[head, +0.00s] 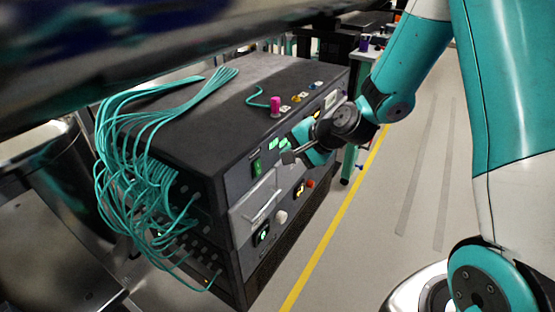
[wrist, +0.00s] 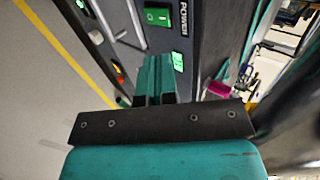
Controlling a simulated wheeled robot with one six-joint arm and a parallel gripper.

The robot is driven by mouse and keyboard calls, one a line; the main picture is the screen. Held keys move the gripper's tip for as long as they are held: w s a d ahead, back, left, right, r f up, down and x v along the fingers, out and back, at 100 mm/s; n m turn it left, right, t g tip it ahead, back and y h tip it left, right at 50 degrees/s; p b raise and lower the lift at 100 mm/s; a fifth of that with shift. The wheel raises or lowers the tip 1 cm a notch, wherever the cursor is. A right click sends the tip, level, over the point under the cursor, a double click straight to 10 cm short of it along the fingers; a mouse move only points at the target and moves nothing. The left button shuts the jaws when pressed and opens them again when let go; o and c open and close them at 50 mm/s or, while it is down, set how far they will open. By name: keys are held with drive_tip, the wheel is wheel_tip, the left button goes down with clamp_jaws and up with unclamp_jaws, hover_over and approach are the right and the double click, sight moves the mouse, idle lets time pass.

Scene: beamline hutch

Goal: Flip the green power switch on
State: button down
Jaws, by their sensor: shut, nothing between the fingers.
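The green power switch (head: 256,167) is on the upper left of the rack's front panel in the head view. In the wrist view the green rocker switch (wrist: 157,16) shows at the top, with a white line and a circle on it and a POWER label beside it. Which side is pressed in is too small to tell. My gripper (head: 288,157) is in front of the panel, to the right of the switch in the head view. In the wrist view its fingers (wrist: 156,72) are shut and empty, pointing toward the panel and apart from the switch.
The dark equipment rack (head: 230,100) has teal cables (head: 125,170) bundled at its left. A handle (head: 265,206), a white knob (head: 281,217) and a red button (head: 310,183) sit below the switch. A pink item (head: 275,104) stands on top. Floor to the right is clear.

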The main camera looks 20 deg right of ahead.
drive_tip(key=v, duration=0.4)
drive_tip(key=shift+w+d+r, duration=0.1)
drive_tip(key=shift+w+r, duration=0.05)
drive_tip(key=shift+r, duration=0.25)
drive_tip(key=s+a+r+n+g+p, duration=0.4)
drive_tip(key=s+a+r+n+g, duration=0.1)
drive_tip(key=s+a+r+n, duration=0.55)
drive_tip(key=s+r+n+g+p, duration=0.1)
drive_tip(key=s+r+n, duration=0.2)
drive_tip(key=s, duration=0.3)
drive_tip(key=s+r+n+g+h+p, duration=0.1)
drive_tip(key=s+r+n+g, duration=0.1)
drive_tip(key=s, duration=0.5)
drive_tip(key=shift+s+a+r+n, duration=0.3)
drive_tip(key=shift+r+n, duration=0.2)
drive_tip(key=shift+n, duration=0.75)
